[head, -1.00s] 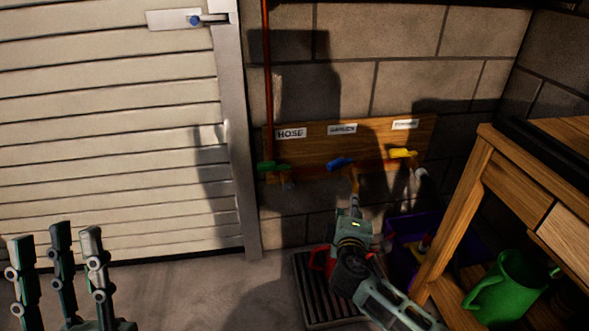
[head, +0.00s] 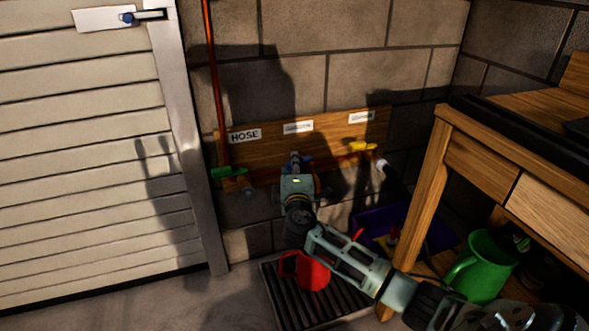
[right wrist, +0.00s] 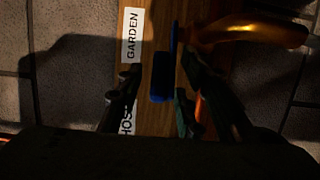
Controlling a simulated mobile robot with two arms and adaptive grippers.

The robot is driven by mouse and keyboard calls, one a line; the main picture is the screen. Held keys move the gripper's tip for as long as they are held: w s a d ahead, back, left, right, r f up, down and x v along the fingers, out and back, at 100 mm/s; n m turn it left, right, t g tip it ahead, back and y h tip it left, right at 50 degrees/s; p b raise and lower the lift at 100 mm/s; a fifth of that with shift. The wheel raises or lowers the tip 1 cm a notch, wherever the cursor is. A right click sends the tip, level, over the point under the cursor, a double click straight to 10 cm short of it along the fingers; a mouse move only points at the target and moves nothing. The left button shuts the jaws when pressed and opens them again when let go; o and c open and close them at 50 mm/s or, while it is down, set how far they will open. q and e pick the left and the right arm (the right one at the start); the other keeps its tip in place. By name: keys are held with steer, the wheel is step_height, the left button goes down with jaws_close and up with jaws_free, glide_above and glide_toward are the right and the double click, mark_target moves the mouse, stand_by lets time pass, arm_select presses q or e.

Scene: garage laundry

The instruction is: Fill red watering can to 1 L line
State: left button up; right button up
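The red watering can (head: 314,272) stands on the dark slatted grate (head: 284,300) below the taps, partly hidden by my right arm. The blue tap handle (head: 306,160), by the GARDEN label (head: 298,127), is mostly hidden behind my right gripper (head: 293,162). In the right wrist view the blue handle (right wrist: 162,78) lies between the fingers of the gripper (right wrist: 156,92), with a gap on the left side. The fingers are open; contact on the right side cannot be told. The copper spout (right wrist: 245,32) is beside the handle. My left gripper is out of view.
A green tap handle (head: 230,172) and a yellow one (head: 362,147) flank the blue one on the wooden board (head: 270,150). A wooden bench (head: 432,190) stands at right, with a green can (head: 482,265) on its lower shelf. A purple bin (head: 372,222) is behind my arm.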

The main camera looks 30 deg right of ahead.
jaws_close()
stand_by(0.3)
steer(key=shift+w+r, duration=0.1)
